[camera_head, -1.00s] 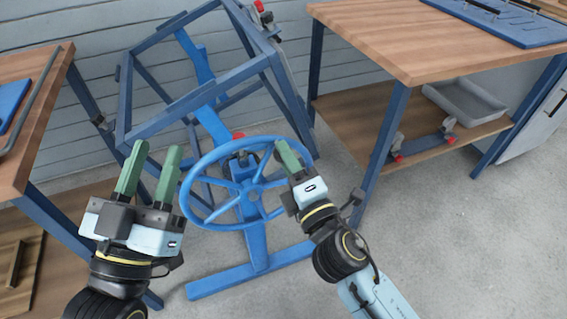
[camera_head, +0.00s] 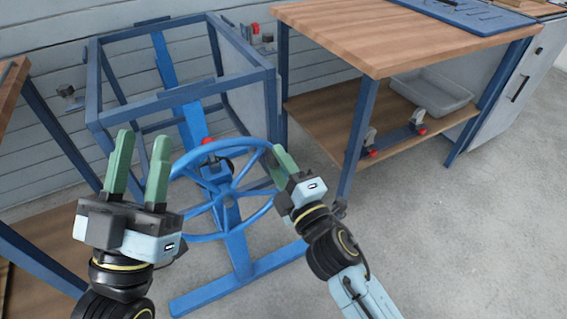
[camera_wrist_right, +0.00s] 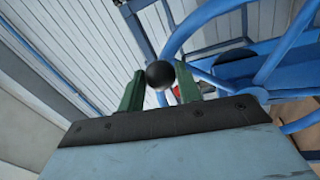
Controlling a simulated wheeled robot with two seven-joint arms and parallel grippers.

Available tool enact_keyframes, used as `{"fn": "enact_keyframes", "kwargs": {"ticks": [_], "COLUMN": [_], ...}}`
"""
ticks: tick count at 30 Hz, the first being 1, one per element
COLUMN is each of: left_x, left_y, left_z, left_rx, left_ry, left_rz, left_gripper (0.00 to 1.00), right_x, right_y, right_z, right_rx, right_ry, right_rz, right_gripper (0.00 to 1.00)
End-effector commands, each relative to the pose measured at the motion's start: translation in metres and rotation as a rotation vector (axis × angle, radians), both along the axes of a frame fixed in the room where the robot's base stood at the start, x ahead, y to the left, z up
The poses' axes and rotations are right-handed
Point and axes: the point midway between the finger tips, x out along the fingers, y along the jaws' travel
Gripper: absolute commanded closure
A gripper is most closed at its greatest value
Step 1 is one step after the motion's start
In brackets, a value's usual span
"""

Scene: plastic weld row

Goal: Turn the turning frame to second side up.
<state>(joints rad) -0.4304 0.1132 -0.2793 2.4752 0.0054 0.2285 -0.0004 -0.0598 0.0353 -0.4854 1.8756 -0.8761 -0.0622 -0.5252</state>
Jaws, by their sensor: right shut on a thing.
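The turning frame (camera_head: 180,97) is a blue open box frame on a blue stand (camera_head: 238,255), and its top looks nearly level. A blue spoked handwheel (camera_head: 190,237) faces me at its near end. My right gripper (camera_head: 277,160) is at the wheel's right rim. In the right wrist view, a black ball knob (camera_wrist_right: 160,74) sits between the green fingers (camera_wrist_right: 160,90), and the gripper is shut on it. My left gripper (camera_head: 139,160) is in front of the wheel's left side, fingers apart and empty.
A wooden workbench (camera_head: 370,40) stands at the right, with a grey tray (camera_head: 432,92) on its lower shelf. Another bench (camera_head: 12,90) edges in at the left. A red knob (camera_head: 208,141) shows above the wheel hub. The floor at the lower right is clear.

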Motion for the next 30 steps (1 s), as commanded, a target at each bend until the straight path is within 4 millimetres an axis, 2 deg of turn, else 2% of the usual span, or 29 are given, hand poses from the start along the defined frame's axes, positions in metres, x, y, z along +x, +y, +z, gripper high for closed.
{"fn": "enact_keyframes", "kwargs": {"ticks": [14,15,19,30], "left_x": [-0.0005,-0.0004,-0.0002,0.0005], "left_y": [0.0002,0.0001,0.0001,-0.0002], "left_z": [0.0008,0.0007,0.0004,0.0003], "left_rx": [-0.002,-0.002,-0.002,0.000], "left_ry": [-0.006,-0.006,-0.005,0.001], "left_rz": [0.000,0.000,-0.001,-0.001], "left_gripper": [0.63,0.63,0.63,0.63], "right_x": [0.0002,0.0002,0.0002,-0.0039], "right_y": [0.0018,0.0019,0.0018,-0.0003], "right_z": [0.0009,0.0009,0.0007,-0.0015], "right_rx": [0.003,0.003,0.004,0.005], "right_ry": [-0.003,-0.003,-0.002,0.003], "right_rz": [0.005,0.006,0.005,0.004], "right_gripper": [1.00,0.62,0.45,0.45]}}
